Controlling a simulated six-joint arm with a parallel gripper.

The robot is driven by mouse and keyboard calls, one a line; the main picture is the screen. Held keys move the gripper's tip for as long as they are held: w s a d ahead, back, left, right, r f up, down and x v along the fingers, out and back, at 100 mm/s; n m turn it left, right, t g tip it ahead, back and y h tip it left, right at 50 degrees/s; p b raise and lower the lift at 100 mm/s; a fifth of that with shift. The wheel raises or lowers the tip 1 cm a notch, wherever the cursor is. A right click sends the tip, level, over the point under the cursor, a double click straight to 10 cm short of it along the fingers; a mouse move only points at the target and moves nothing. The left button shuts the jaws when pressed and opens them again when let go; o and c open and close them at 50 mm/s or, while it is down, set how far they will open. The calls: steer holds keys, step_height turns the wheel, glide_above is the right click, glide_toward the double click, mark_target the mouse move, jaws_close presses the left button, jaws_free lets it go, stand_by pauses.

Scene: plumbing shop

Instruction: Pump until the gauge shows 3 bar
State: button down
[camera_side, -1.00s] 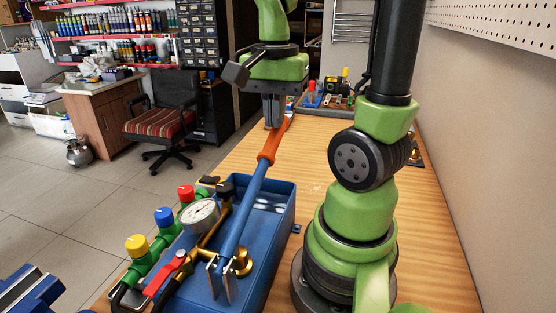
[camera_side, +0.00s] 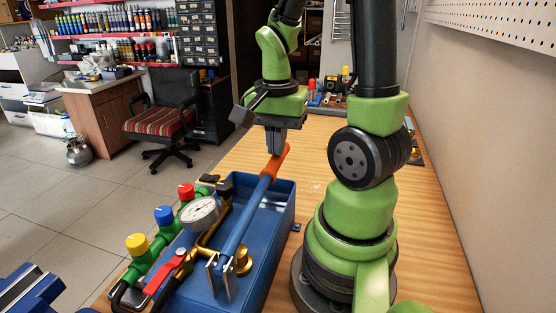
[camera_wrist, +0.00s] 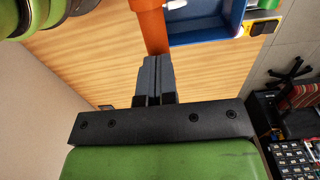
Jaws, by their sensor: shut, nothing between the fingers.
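The blue test pump (camera_side: 262,262) with its open tank stands on the wooden bench. Its blue lever (camera_side: 245,215) slants up to an orange grip (camera_side: 275,163). My gripper (camera_side: 276,152) is shut and empty, with its fingertips at the upper part of the orange grip; I cannot tell whether they touch it. In the wrist view the shut fingers (camera_wrist: 155,62) point at the orange grip (camera_wrist: 150,25). The round white gauge (camera_side: 199,213) sits at the pump's left side; its needle is too small to read.
Red (camera_side: 186,190), blue (camera_side: 164,215) and yellow (camera_side: 137,243) capped valves on green fittings line the left side. A red lever handle (camera_side: 167,273) is near the front. Small parts (camera_side: 335,92) stand at the bench's far end. The bench middle is clear.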

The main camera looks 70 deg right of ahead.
steer(key=shift+d+f, duration=0.1)
steer(key=shift+f, duration=0.3)
step_height(320, 180, up, 10)
steer(key=a, duration=0.1)
steer(key=shift+a+r, duration=0.15)
steer(key=shift+a, duration=0.2)
step_height(320, 180, up, 5)
stand_by(0.4)
